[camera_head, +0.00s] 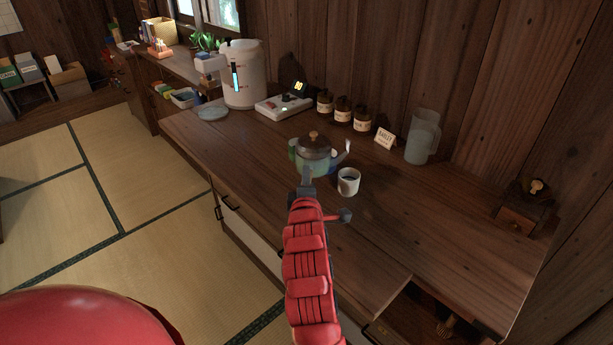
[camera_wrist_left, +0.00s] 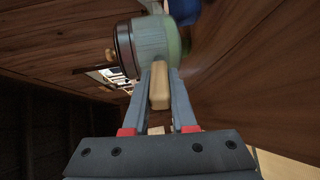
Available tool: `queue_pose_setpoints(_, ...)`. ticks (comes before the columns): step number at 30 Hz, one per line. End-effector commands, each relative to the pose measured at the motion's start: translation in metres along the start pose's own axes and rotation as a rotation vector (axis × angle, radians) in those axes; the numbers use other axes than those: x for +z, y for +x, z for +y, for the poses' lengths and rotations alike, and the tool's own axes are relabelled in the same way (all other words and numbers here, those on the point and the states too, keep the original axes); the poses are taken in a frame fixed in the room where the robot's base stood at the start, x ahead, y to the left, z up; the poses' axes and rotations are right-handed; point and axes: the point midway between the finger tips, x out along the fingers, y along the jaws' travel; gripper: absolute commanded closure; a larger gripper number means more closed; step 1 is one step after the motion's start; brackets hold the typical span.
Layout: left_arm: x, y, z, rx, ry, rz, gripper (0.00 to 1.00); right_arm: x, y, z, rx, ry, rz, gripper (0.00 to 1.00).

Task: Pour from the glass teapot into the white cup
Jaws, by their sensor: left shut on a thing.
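The glass teapot (camera_head: 316,164), with a dark lid, wooden knob and greenish lower part, is over the wooden counter at the end of my left arm. I cannot tell whether it touches the counter. My left gripper (camera_head: 307,180) is shut on its pale wooden handle (camera_wrist_left: 160,88). In the left wrist view the teapot body (camera_wrist_left: 150,42) appears on its side just beyond the fingertips (camera_wrist_left: 160,72). The white cup (camera_head: 348,182) stands upright on the counter, close to the right of the teapot, with something dark inside. My right gripper is not in view.
A white water dispenser (camera_head: 243,80), a white device (camera_head: 283,106), several brown jars (camera_head: 343,108), a small sign (camera_head: 385,138) and a clear pitcher (camera_head: 422,137) line the back. A wooden grinder (camera_head: 519,207) stands at right. The counter right of the cup is clear.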

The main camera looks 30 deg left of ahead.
Motion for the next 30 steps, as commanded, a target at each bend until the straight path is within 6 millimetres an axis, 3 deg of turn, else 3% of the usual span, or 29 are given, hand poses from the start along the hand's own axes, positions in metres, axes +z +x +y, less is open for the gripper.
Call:
queue_pose_setpoints(21,0.000,0.004,-0.025,0.007,-0.001,0.001,1.00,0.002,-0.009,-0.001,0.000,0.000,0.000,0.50)
queue_pose_setpoints(30,-0.001,0.003,-0.016,0.018,0.064,0.010,1.00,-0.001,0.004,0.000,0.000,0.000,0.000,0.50)
